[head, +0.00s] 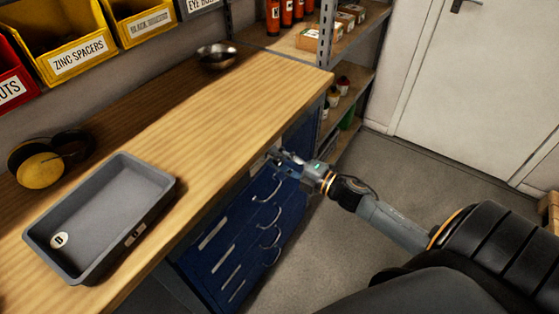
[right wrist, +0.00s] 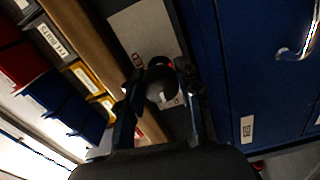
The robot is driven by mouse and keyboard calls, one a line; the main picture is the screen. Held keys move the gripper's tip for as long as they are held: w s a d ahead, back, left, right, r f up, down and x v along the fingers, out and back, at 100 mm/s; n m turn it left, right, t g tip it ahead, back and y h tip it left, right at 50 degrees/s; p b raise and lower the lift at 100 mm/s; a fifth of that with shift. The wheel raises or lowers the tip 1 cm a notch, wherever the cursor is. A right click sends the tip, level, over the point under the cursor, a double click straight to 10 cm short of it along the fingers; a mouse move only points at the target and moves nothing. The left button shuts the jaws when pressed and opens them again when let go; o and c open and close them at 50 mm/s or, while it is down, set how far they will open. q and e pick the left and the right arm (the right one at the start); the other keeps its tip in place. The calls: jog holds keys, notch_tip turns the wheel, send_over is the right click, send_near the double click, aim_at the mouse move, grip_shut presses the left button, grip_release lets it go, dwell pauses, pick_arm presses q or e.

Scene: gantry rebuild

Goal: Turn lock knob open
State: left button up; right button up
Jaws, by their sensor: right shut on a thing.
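The lock knob (right wrist: 160,84) is a dark round piece in the right wrist view, with a small red spot near its edge. It sits on a dark panel below a pale label plate (right wrist: 146,30). My right gripper (right wrist: 162,88) has a finger on each side of the knob and is shut on it. In the head view my right gripper (head: 276,157) reaches the top of the blue drawer cabinet (head: 236,238), just under the bench edge. It hides the knob there. Which way the knob is turned, I cannot tell. My left gripper is not in view.
The wooden bench (head: 215,115) holds a grey tray (head: 165,182), dark-and-yellow ear muffs (head: 40,170) and a metal bowl (head: 217,56). Metal drawer handles (head: 268,192) stick out below my right gripper. A shelf rack (head: 327,35) stands behind. The floor (head: 400,180) towards the door is clear.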

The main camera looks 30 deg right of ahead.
jog(key=shift+n, duration=0.5)
jog(key=o, duration=1.2)
jog(key=shift+c, duration=0.2)
jog(key=v, duration=0.8)
